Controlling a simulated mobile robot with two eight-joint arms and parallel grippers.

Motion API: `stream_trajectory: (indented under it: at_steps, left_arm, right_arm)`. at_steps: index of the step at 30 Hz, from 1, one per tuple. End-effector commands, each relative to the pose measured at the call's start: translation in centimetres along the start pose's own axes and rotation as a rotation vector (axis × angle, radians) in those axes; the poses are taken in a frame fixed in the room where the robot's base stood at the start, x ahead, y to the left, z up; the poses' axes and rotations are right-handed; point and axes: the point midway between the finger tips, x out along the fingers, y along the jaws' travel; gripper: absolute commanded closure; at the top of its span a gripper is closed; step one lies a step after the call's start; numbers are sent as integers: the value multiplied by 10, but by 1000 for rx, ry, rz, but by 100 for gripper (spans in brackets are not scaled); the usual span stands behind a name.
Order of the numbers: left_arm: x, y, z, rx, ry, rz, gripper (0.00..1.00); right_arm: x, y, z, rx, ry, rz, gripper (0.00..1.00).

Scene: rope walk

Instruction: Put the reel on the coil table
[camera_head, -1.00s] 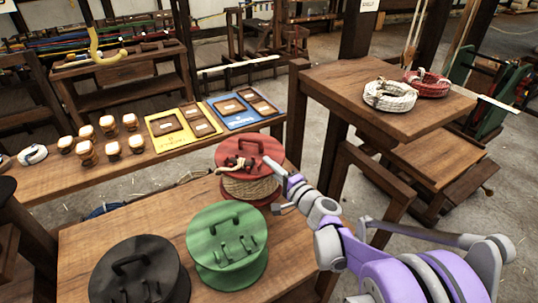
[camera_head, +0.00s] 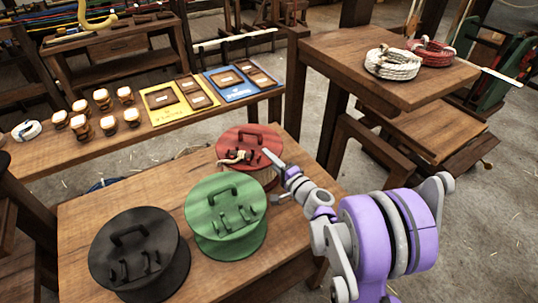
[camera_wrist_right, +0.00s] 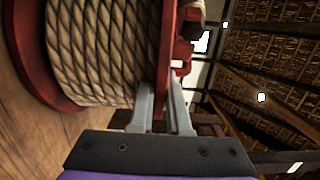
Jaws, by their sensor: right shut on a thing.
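The red reel (camera_head: 248,143), wound with tan rope, is at the far right of the front table, just behind the green reel (camera_head: 226,225). The green reel hides part of its lower side. My right gripper (camera_head: 270,177) is shut on the reel's red rim from the right. In the right wrist view, the two grey fingers (camera_wrist_right: 164,108) pinch the red flange beside the rope winding (camera_wrist_right: 100,50). Whether the reel touches the table is hidden. The coil table (camera_head: 345,58) stands at the upper right with white and red coils on it. My left gripper is not in view.
A black reel (camera_head: 140,255) stands at the front left. The white coil (camera_head: 392,63) and red coil (camera_head: 432,52) lie on the coil table's right part; its left part is bare. A back bench holds several jars and a yellow board (camera_head: 180,100). A floor gap separates the tables.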

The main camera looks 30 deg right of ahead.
Motion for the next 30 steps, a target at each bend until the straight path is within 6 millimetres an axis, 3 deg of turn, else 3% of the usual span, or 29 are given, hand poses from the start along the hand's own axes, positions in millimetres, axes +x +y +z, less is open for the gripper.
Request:
stream_trajectory:
  at_steps: [5, 6, 10, 21, 26, 30]
  left_arm:
    - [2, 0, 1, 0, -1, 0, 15]
    - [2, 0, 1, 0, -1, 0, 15]
    - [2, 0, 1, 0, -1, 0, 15]
    - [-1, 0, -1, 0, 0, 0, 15]
    - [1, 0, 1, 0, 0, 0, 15]
    - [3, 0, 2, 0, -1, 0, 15]
  right_arm:
    - [0, 2, 0, 4, -1, -2, 100]
    - [0, 3, 0, 0, 0, 0, 80]
    - [0, 2, 0, 0, 0, 0, 56]
    - [0, -2, 0, 0, 0, 0, 55]
    - [-24, 0, -1, -1, 3, 1, 55]
    - [-56, 0, -1, -1, 4, 0, 55]
